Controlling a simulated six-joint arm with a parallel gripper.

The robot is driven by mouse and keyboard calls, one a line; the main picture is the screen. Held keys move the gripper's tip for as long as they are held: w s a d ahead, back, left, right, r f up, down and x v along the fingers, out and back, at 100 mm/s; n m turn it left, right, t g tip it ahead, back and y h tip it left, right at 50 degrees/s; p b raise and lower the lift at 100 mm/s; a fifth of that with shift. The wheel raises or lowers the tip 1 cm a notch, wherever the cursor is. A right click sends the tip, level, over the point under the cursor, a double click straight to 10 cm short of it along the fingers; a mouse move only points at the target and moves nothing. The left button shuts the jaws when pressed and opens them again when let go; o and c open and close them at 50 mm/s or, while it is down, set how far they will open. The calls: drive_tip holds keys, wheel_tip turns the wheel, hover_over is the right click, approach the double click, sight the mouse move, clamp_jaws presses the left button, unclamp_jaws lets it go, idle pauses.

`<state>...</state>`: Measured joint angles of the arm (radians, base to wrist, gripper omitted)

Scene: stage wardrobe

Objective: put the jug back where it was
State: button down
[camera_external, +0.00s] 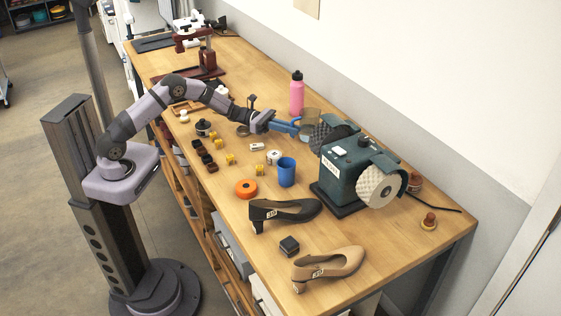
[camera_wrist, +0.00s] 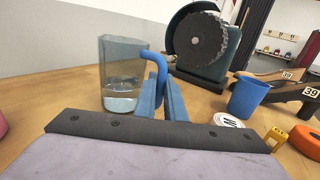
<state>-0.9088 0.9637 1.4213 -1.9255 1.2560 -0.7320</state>
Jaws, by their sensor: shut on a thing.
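The jug (camera_wrist: 122,75) is clear and grey-tinted with a blue handle (camera_wrist: 157,66), and some water stands in its lower part. It is upright in the wrist view. My gripper (camera_wrist: 163,88) is shut on the handle, with one blue finger on each side. In the external view my gripper (camera_external: 294,127) reaches in from the left, and the jug (camera_external: 313,116) shows partly behind it, left of the grinder. I cannot tell whether the jug's base touches the table.
The green bench grinder (camera_external: 349,172) stands close right of the jug. A pink bottle (camera_external: 296,96) stands behind it, near the wall. Two shoes (camera_external: 283,213) lie at the front.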

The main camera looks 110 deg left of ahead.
drive_tip(key=shift+f, duration=0.1)
drive_tip(key=c, duration=1.8)
unclamp_jaws()
drive_tip(key=shift+c, duration=0.2)
drive_tip(key=s, duration=0.4)
drive_tip(key=s+a+b, duration=0.1)
drive_tip(key=s, duration=0.3)
drive_tip(key=s+a+b, duration=0.1)
drive_tip(key=s, duration=0.2)
drive_tip(key=shift+s+a, duration=0.15)
drive_tip(key=shift+s, duration=0.25)
